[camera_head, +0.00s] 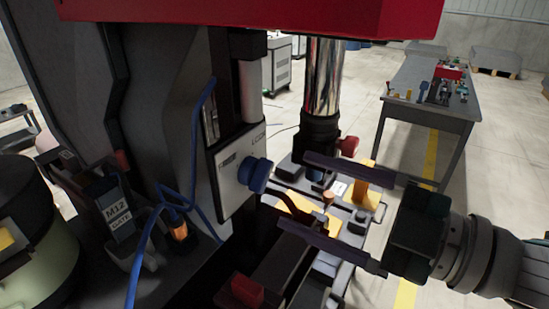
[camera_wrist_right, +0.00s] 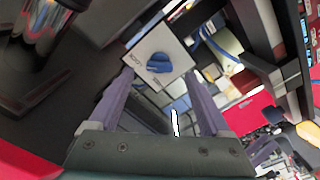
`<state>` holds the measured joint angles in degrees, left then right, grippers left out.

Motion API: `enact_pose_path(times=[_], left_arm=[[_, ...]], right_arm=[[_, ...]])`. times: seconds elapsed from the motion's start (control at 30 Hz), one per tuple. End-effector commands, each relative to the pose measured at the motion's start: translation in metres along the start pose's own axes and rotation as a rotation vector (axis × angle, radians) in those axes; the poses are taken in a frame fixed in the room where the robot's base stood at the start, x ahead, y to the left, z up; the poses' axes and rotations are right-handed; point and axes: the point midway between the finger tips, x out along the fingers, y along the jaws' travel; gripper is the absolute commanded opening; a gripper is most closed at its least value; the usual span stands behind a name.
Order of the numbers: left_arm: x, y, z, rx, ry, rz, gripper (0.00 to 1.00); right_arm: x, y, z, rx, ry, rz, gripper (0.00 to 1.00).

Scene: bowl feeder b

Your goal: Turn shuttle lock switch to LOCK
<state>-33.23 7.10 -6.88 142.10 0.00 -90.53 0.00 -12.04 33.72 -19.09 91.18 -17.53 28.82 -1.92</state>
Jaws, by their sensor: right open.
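The shuttle lock switch is a blue rotary knob (camera_head: 255,175) on a pale label plate (camera_head: 232,178), fixed to the side of the dark machine. The plate has small lettering on both sides of the knob; "LOCK" seems to show at its upper right in the head view. The knob (camera_wrist_right: 159,63) also shows in the right wrist view, ahead of the fingers. My right gripper (camera_head: 292,192) is open and empty, its two long fingers pointing left toward the knob with a gap between them and it. My left gripper is not in view.
A chrome column (camera_head: 322,80) and a red machine head (camera_head: 250,15) stand above and behind. A fixture with yellow parts (camera_head: 362,174) lies behind my fingers. A blue cable (camera_head: 190,150) hangs left of the plate. A grey workbench (camera_head: 430,90) stands at the back right.

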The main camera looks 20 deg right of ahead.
Motion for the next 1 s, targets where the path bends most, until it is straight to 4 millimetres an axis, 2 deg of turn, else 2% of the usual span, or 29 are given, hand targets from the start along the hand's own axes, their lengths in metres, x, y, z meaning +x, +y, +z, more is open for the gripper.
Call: enact_pose_path(times=[0.1, 0.33, 0.87, 1.0], left_arm=[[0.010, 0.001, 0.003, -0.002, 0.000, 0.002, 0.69], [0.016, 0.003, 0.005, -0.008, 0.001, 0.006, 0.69], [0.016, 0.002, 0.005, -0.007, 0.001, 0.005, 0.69], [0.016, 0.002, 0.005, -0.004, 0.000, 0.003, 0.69]], right_arm=[[-0.023, -0.003, 0.003, 0.000, -0.001, -0.003, 0.82], [-0.047, -0.001, 0.001, 0.001, 0.000, -0.001, 0.82], [-0.050, 0.000, 0.000, 0.000, 0.001, 0.001, 0.82], [-0.046, 0.001, 0.005, 0.026, -0.051, 0.022, 0.82]])
